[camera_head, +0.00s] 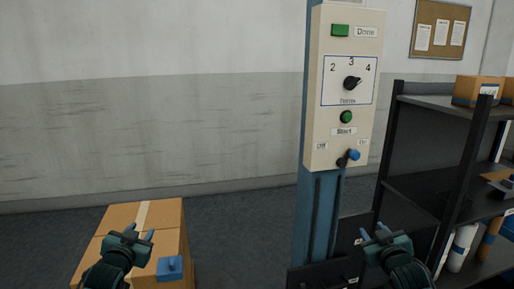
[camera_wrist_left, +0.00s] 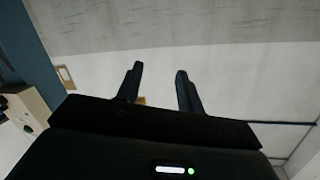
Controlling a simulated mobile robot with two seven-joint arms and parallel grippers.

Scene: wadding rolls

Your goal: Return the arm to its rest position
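My left gripper (camera_head: 139,234) is at the lower left in the head view, in front of a cardboard box. Its two fingers stand apart with nothing between them; the left wrist view also shows this gripper (camera_wrist_left: 158,70) open and empty, with a pale wall beyond. My right gripper (camera_head: 373,232) is at the lower right in the head view, below the control panel. Its fingertips are apart and nothing shows between them. Neither gripper touches the panel.
A cream control panel (camera_head: 328,106) with a dial, green buttons and a blue-tipped lever (camera_head: 353,155) is on a blue post (camera_head: 320,215). The cardboard box (camera_head: 165,213) stands at lower left. Dark shelving (camera_head: 425,192) with goods is at right. Floor between box and post is clear.

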